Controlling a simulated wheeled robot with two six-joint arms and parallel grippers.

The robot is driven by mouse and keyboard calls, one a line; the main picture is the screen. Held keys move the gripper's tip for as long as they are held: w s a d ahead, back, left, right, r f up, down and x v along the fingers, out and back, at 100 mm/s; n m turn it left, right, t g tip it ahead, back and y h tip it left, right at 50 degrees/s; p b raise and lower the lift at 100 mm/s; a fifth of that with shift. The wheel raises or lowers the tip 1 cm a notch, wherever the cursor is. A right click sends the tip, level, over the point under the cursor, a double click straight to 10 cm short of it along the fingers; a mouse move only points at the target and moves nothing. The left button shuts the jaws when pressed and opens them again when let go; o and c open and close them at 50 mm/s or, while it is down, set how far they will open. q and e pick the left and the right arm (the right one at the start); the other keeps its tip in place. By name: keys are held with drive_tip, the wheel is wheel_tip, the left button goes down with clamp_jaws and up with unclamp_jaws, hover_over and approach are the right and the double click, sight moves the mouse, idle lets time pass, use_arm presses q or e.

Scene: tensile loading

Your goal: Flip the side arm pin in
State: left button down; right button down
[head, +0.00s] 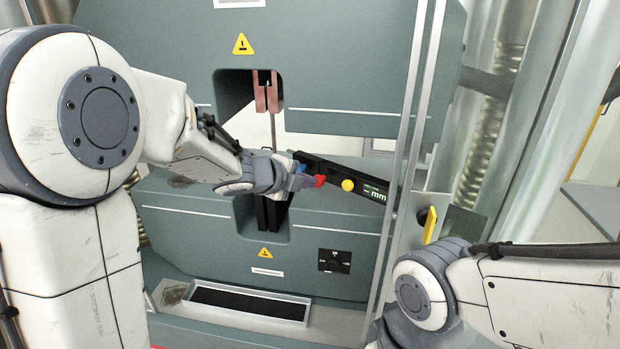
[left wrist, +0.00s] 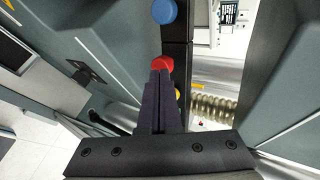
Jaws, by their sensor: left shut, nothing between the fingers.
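The black side arm (head: 372,192), marked "mm", reaches in from the right in front of the testing machine. It carries a blue knob (head: 302,168), a red knob (head: 320,181) and a yellow knob (head: 348,185). My left gripper (head: 308,183) is shut and empty, with its tips right at the red knob. In the left wrist view the closed fingers (left wrist: 160,80) point at the red knob (left wrist: 162,64); I cannot tell if they touch. The blue knob (left wrist: 164,12) is beyond, and the yellow knob (left wrist: 178,93) is partly hidden. My right gripper is out of view.
The grey-green testing machine (head: 340,90) stands behind, with copper-coloured upper jaws (head: 267,92) holding a thin vertical specimen (head: 273,130). A metal upright (head: 412,120) stands to the right. A shallow black tray (head: 248,304) lies at the machine's foot.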

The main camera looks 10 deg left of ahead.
sight(320, 180)
use_arm(q)
drive_tip(key=shift+w+d, duration=0.1)
drive_tip(key=shift+w, duration=0.15)
drive_tip(key=shift+w+d, duration=0.5)
drive_tip(key=shift+w, duration=0.4)
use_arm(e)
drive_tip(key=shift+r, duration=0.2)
use_arm(q)
drive_tip(key=shift+s, duration=0.15)
